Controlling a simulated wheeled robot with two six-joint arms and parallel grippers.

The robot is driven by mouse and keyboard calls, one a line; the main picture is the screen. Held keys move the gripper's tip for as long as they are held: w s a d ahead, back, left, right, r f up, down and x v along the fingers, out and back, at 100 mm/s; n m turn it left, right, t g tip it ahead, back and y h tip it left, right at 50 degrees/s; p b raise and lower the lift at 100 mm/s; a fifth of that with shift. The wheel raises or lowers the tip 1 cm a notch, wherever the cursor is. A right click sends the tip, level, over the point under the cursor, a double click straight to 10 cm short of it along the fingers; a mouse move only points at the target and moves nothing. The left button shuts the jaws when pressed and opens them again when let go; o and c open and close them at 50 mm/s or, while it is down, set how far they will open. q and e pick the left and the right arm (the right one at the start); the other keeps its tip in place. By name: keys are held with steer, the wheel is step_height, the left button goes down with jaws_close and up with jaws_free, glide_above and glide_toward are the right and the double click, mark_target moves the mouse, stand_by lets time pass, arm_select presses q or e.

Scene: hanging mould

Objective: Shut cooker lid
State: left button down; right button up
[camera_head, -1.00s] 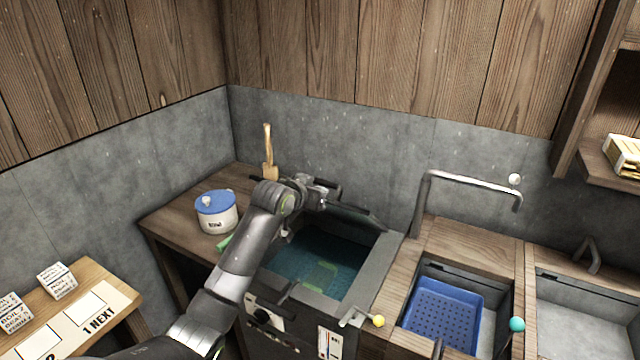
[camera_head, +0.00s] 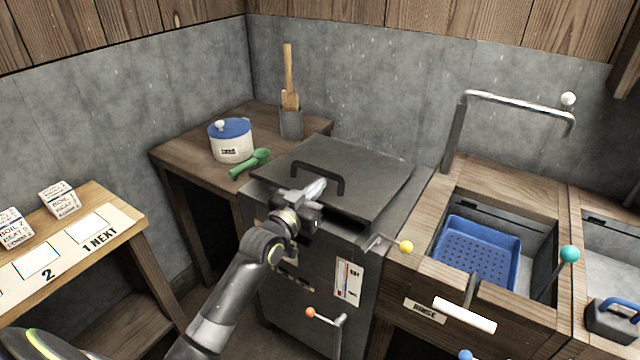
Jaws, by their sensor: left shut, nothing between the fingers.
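The cooker (camera_head: 300,290) is a dark grey box with a square top. Its dark lid (camera_head: 375,175) lies over the opening, nearly flat, with a dark gap showing under its front edge. A black bar handle (camera_head: 318,170) stands on the lid. My left gripper (camera_head: 318,190) is shut and empty at the lid's front part, close to the handle; I cannot tell whether it touches the lid. The water inside the cooker is hidden. My right gripper is not in view.
A lever with a yellow knob (camera_head: 406,247) sticks out right of the cooker. A blue basket (camera_head: 478,250) sits in the rinse basin.

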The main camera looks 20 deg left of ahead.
arm_select(q)
steer(key=shift+s+f+b, duration=0.15)
steer(key=shift+f+b, duration=0.25)
steer(key=shift+f, duration=0.5)
steer(key=shift+s+a+f+b, duration=0.1)
steer(key=shift+s+f+b, duration=0.05)
steer(key=shift+f+b, duration=0.4)
steer(key=shift+s+f+b, duration=0.1)
steer(key=shift+f+b, duration=0.35)
steer(key=shift+f, duration=0.1)
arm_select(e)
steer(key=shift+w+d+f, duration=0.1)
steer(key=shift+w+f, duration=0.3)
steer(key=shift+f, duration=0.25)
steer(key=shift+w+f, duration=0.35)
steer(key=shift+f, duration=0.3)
